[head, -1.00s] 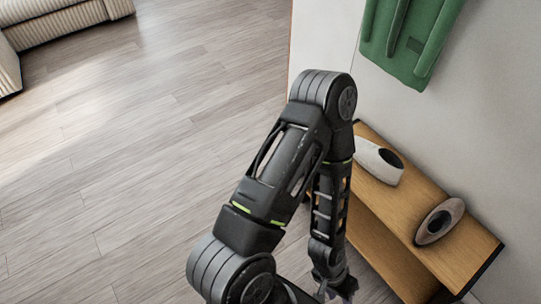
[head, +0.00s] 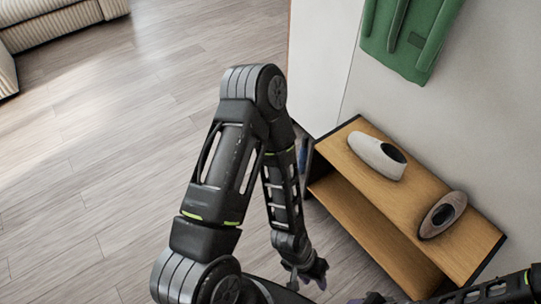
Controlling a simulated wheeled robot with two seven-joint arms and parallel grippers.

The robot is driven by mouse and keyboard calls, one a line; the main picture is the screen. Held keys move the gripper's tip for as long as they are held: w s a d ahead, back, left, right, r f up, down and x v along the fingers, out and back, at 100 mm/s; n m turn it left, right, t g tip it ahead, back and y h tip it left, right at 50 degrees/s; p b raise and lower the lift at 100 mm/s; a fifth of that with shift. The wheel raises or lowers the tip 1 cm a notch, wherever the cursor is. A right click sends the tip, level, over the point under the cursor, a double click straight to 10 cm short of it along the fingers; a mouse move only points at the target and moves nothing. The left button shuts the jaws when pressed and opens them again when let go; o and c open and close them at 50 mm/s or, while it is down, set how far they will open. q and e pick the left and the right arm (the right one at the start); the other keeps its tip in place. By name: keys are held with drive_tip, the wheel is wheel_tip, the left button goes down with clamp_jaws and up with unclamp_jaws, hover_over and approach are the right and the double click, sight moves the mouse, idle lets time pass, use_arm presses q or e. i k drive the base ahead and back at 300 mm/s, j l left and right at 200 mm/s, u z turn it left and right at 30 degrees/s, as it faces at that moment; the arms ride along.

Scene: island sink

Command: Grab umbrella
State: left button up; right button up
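No umbrella can be clearly made out in the head view. A narrow dark-blue thing (head: 303,156) shows between my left arm and the left end of the shelf unit; it is mostly hidden and I cannot tell what it is. My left gripper (head: 309,283) points down near the bottom edge, in front of the shelf unit. Its fingers are small and dark, and I cannot tell whether they are open. My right gripper (head: 372,299) shows only partly at the bottom edge, its arm coming in from the lower right.
A ribbed sofa (head: 60,22) is at upper left. Open wood floor (head: 110,130) lies left.

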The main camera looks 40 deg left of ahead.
sight(303, 153)
drive_tip(key=u, duration=0.9)
drive_tip(key=i+j+z, duration=0.1)
drive_tip(key=z, duration=0.3)
drive_tip(key=j+z, duration=0.2)
drive_tip(key=z, duration=0.25)
drive_tip(key=j+z, duration=0.2)
drive_tip(key=z, duration=0.2)
drive_tip(key=j+z, duration=0.2)
drive_tip(key=z, duration=0.2)
drive_tip(key=j+z, duration=0.1)
drive_tip(key=j, duration=0.4)
drive_tip(key=k+j+z, duration=0.15)
drive_tip(key=j, duration=0.3)
drive_tip(key=j+z, duration=0.1)
drive_tip(key=j, duration=0.4)
drive_tip(key=k+j+z, duration=0.15)
drive_tip(key=j, duration=0.3)
drive_tip(key=i+j, duration=0.15)
drive_tip(key=i, duration=0.35)
